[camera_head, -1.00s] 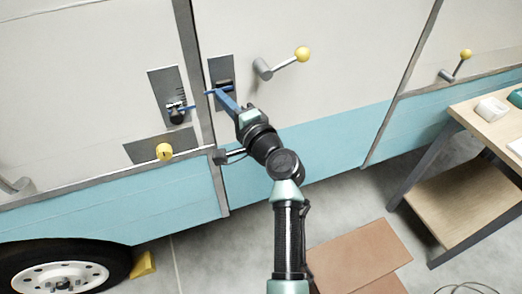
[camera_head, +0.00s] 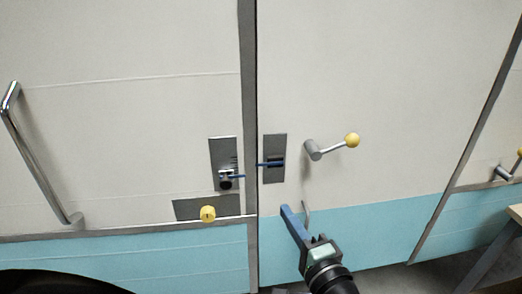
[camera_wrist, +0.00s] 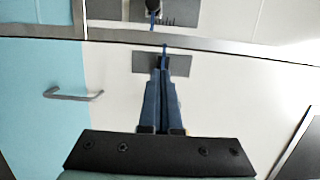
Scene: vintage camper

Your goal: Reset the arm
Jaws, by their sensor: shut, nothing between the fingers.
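My gripper (camera_head: 285,210) is in the lower middle of the head view, with its blue fingers closed together and nothing between them. It is in front of the camper door, below the grey latch plate (camera_head: 274,158) and apart from it in that view. In the wrist view my gripper (camera_wrist: 162,72) points at the grey plate (camera_wrist: 178,64), its fingers side by side. A thin blue piece (camera_head: 268,164) shows at the latch plate.
A lever with a yellow ball (camera_head: 352,140) sticks out right of the latch plate. Left of the door seam are a lock plate (camera_head: 223,150), a yellow knob (camera_head: 208,214) and a long metal handle (camera_head: 40,160). A table (camera_head: 515,213) stands at the lower right.

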